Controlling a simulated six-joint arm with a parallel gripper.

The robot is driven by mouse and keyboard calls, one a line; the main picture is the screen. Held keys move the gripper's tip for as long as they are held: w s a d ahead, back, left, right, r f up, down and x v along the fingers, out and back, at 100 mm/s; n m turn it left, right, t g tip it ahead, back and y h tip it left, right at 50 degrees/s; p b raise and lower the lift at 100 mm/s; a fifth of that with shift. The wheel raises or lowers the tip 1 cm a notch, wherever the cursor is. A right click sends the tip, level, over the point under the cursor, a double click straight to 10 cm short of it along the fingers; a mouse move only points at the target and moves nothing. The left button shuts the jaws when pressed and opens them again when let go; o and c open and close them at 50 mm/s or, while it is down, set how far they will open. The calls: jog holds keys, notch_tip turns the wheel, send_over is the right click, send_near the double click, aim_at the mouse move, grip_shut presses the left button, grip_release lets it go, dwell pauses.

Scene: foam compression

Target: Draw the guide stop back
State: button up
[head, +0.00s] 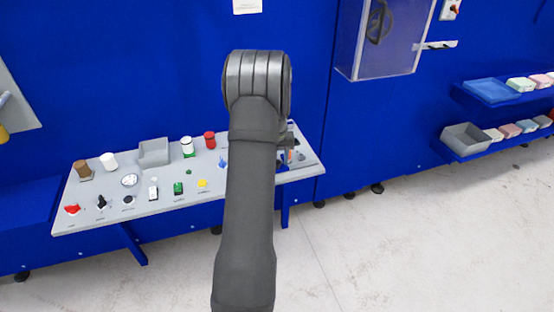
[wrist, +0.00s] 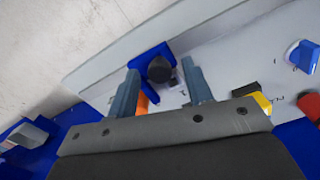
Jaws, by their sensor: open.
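In the wrist view, my gripper (wrist: 160,67) is open, its two grey-blue fingers standing on either side of a blue fitting (wrist: 151,55) with a round dark knob (wrist: 159,72). The fitting sits near the edge of the grey panel and may be the guide stop; no label on it is readable. An orange piece (wrist: 142,103) shows beside the left finger. I cannot tell whether the fingers touch the fitting. In the head view, my arm hides the gripper and most of this right end of the panel.
The grey control panel (head: 150,213) carries several coloured knobs and switches, a grey bin (head: 154,152) and a red button (head: 210,140). In the wrist view, a yellow piece (wrist: 262,102) and a blue knob (wrist: 302,55) lie right of the fingers. Shelves with trays (head: 466,138) stand far right.

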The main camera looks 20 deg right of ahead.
jog(key=shift+f, duration=0.1)
grip_shut()
jog(key=a, duration=1.6)
jog(key=shift+a, duration=0.25)
grip_release()
jog(key=shift+a, duration=0.15)
notch_tip(320, 180, up, 18)
jog(key=shift+f, duration=0.25)
